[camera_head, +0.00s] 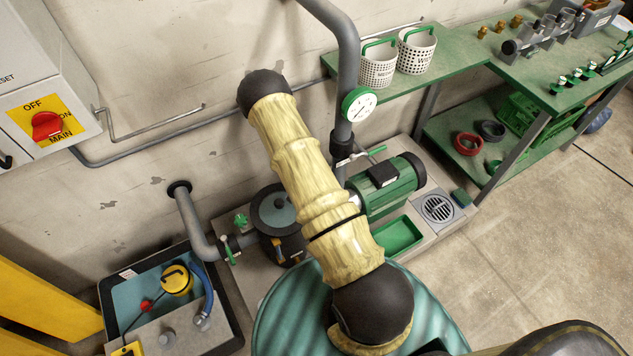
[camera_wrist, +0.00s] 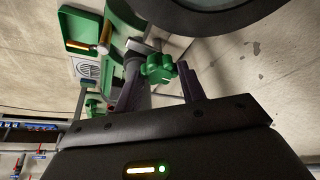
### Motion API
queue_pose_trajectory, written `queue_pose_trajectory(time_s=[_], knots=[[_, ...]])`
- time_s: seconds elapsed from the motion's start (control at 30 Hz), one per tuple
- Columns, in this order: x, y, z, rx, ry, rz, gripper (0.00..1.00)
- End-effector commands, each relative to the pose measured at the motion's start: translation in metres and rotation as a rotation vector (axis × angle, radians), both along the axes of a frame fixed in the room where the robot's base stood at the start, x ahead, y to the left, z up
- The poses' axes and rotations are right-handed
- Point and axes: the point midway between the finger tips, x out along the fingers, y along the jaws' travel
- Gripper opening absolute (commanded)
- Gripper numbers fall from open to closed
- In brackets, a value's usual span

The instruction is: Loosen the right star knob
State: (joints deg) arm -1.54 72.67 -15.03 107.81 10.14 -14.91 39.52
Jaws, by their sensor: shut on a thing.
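A green star knob (camera_wrist: 158,68) sits between the two dark fingers of my gripper (camera_wrist: 162,78) in the wrist view, and the gripper is shut on it. The dark round body of the strainer pot (camera_wrist: 235,8) is just above the knob in that view. In the head view, the strainer pot (camera_head: 272,212) stands partly behind my arm, with its round lid on. Another green knob (camera_head: 240,220) shows at its left side. My gripper and the held knob are hidden behind my arm in the head view.
A green motor (camera_head: 385,185) and an empty green tray (camera_head: 398,236) are right of the pot. A grey pipe with a gauge (camera_head: 359,104) rises close behind my arm. A bin (camera_head: 128,277) with a yellow-topped item is at lower left. Open floor lies right.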

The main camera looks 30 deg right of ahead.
Motion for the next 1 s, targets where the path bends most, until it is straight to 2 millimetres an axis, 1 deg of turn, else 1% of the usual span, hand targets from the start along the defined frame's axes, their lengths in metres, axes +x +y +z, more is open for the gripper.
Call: queue_pose_trajectory(time_s=[0.03, 0.33, 0.77, 0.8, 0.83, 0.87, 1.0], knots=[[0.0023, -0.0029, 0.0028, -0.002, -0.008, 0.025, 0.17], [0.0029, -0.0022, 0.0027, -0.004, -0.01, 0.14, 0.17], [0.0038, -0.0018, 0.003, -0.005, -0.011, 0.154, 0.17], [0.0039, -0.0019, 0.003, -0.005, -0.011, 0.154, 0.42], [0.0039, -0.0018, 0.003, -0.004, -0.012, 0.153, 0.48], [0.0037, -0.0017, 0.0028, -0.005, -0.011, 0.154, 0.52], [0.0024, -0.001, 0.0017, -0.003, -0.007, 0.153, 0.52]])
